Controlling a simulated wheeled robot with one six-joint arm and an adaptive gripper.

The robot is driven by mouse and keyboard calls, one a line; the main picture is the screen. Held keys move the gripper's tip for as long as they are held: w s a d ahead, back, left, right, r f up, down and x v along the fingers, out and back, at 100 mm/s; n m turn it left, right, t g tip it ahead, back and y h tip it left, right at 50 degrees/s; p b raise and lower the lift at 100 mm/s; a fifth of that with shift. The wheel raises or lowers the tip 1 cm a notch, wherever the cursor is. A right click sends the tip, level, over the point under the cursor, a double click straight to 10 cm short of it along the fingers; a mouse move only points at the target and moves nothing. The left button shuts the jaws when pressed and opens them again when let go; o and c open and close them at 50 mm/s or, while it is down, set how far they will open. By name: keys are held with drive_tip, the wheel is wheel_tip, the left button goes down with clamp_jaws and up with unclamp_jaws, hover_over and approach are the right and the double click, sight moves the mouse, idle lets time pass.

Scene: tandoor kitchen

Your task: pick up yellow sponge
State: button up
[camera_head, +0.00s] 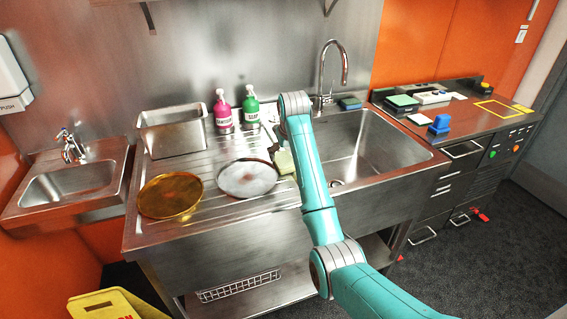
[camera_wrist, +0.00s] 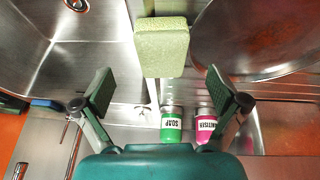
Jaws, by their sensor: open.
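The yellow sponge (camera_head: 285,161) lies on the steel drainboard (camera_head: 226,207), between the silvery round plate and the sink basin, partly hidden behind my arm in the head view. In the wrist view the sponge (camera_wrist: 162,47) looks pale yellow-green and sits beyond the fingertips, centred between them. My gripper (camera_wrist: 166,92) is open and empty, with one finger on each side and clear space between. In the head view my gripper is largely hidden behind the arm near the drainboard.
A silvery plate (camera_head: 248,178) and a brass plate (camera_head: 171,195) lie left of the sponge. A pink bottle (camera_head: 223,112) and green soap bottle (camera_head: 251,108) stand behind. The sink basin (camera_head: 370,150) opens on the right, with a tall faucet (camera_head: 322,75) at its back.

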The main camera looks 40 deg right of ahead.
sight(285, 161)
drive_tip(key=x, duration=0.5)
drive_tip(key=shift+w+a, duration=0.1)
drive_tip(key=shift+w, duration=0.05)
drive_tip(key=c, duration=0.9)
drive_tip(key=shift+o, duration=0.2)
wheel_tip(285, 161, up, 10)
drive_tip(key=shift+o, duration=0.2)
